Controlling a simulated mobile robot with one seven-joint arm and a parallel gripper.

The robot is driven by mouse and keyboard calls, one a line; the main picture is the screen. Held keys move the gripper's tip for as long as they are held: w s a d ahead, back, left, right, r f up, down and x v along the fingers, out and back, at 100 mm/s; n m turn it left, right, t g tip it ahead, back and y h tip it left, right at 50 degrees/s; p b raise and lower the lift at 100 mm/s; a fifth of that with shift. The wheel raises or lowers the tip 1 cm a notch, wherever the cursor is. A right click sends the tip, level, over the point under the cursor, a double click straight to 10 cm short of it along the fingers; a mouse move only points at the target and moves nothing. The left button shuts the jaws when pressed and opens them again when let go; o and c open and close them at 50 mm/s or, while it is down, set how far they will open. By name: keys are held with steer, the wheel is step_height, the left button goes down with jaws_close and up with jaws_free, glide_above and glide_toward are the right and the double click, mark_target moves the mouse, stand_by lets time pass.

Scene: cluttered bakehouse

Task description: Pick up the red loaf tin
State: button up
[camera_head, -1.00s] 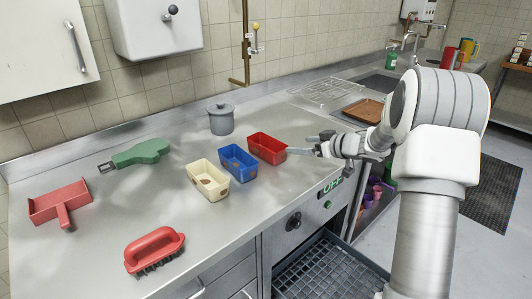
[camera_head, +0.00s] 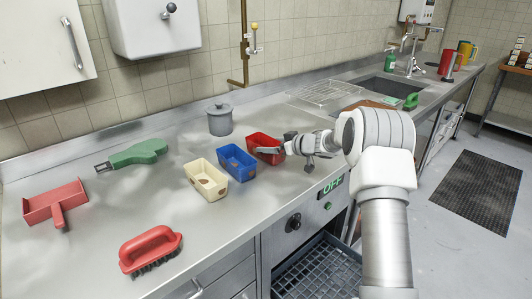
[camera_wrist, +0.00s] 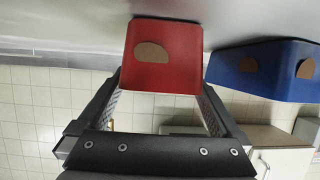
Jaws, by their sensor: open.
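The red loaf tin (camera_head: 262,143) stands on the steel counter at the right end of a row with a blue loaf tin (camera_head: 236,162) and a cream loaf tin (camera_head: 206,180).
A grey lidded pot (camera_head: 220,121) stands behind the tins. A drying rack (camera_head: 325,93) and sink are at the back right.

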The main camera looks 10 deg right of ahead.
mark_target(266, 145)
steer(key=shift+x, duration=1.75)
steer(key=c, duration=1.2)
